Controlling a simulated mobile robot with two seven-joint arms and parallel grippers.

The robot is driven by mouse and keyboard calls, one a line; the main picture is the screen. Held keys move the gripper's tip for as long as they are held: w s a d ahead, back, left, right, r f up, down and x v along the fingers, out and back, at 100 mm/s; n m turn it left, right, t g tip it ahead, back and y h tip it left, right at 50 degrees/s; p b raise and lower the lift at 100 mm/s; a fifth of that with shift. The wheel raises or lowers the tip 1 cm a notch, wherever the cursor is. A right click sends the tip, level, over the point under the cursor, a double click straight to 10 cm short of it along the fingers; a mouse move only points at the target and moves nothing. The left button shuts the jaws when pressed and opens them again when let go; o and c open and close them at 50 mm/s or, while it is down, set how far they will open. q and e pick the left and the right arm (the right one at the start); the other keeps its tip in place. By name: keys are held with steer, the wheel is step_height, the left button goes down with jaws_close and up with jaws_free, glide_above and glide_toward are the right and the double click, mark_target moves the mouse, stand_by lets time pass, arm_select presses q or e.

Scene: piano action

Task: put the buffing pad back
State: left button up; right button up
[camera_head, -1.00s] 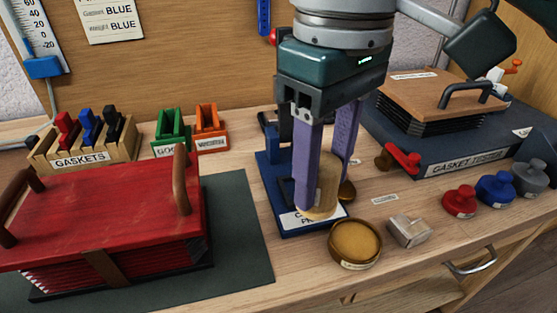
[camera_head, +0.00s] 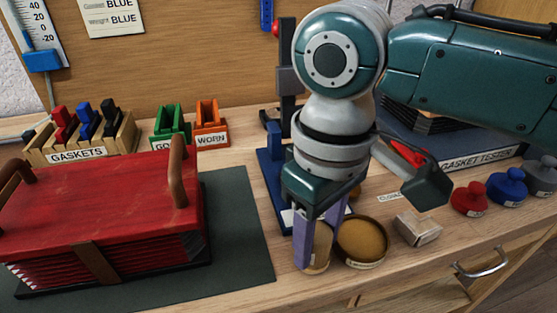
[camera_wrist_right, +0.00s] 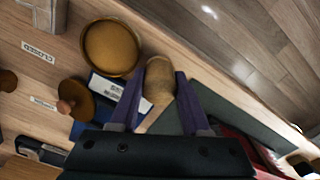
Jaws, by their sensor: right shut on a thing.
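My right gripper (camera_head: 318,240) points down at the front of the bench, its purple fingers shut on a tan, rounded cylinder that looks like the buffing pad (camera_head: 319,257). In the right wrist view, the pad (camera_wrist_right: 158,80) sits between the two fingertips (camera_wrist_right: 160,92). A round brown dish (camera_head: 362,240) stands just right of the pad; it also shows in the right wrist view (camera_wrist_right: 112,48). I cannot tell whether the pad touches the bench. A blue press base (camera_head: 270,185) is behind the gripper, partly hidden. My left gripper is not in view.
A grey block (camera_head: 417,229) and red (camera_head: 470,199) and blue (camera_head: 507,187) knobs stand to the right. A red bellows box (camera_head: 100,215) sits on a dark mat (camera_head: 240,225) to the left. The bench's front edge and a drawer handle (camera_head: 482,262) are close.

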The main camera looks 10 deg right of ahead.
mark_target(318, 232)
steer(key=shift+f, duration=0.1)
steer(key=o, duration=1.2)
step_height(318, 232, up, 11)
steer(key=p, duration=0.2)
steer(key=shift+p, duration=0.4)
steer(key=s+a+f+t+y, duration=0.25)
steer(key=s+a+f, duration=0.2)
steer(key=s, duration=0.35)
steer(key=s+d+f+m+h, duration=0.1)
steer(key=s+d+m, duration=0.1)
steer(key=s+d, duration=0.2)
steer(key=s+d+f+m+t+h, duration=0.1)
steer(key=s+d, duration=0.3)
steer(key=d, duration=0.4)
steer(key=shift+d+f+m, duration=0.15)
steer(key=shift+d+m, duration=0.1)
steer(key=shift+m, duration=0.15)
